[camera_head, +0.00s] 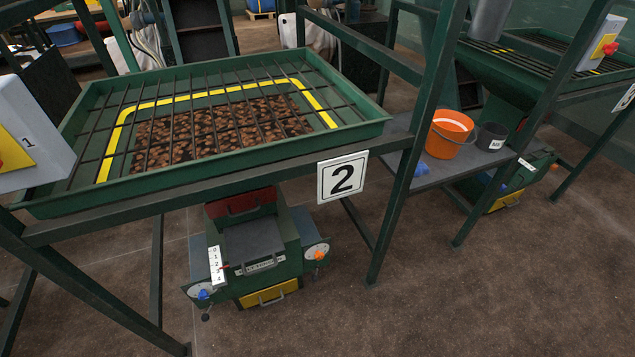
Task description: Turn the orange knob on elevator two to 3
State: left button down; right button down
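Elevator two (250,250) is a green machine under the frame that carries the sign "2" (342,178). The orange knob (319,255) is small and sits on a round pale dial at the right side of the machine's front. The dial's marks and the knob's pointing direction are too small to read. A blue knob (203,294) is at the lower left of the same machine, below a white scale strip (216,265) with numbers. Neither of my grippers shows in the head view.
A green hopper tray (366,134) with a black grate and brown contents stands above the machine. Green frame posts (415,150) rise right of it. A shelf (445,172) holds an orange bucket (449,139) and a dark pot (491,137). The brown floor (420,310) in front is clear.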

aim_at(319, 256)
jog(key=i+l, duration=0.1)
jog(key=l, duration=0.5)
jog(key=i+l, duration=0.1)
jog(key=l, duration=0.5)
jog(key=i+l, duration=0.1)
jog(key=l, duration=0.5)
jog(key=i+l+u, duration=0.1)
jog(key=l, duration=0.5)
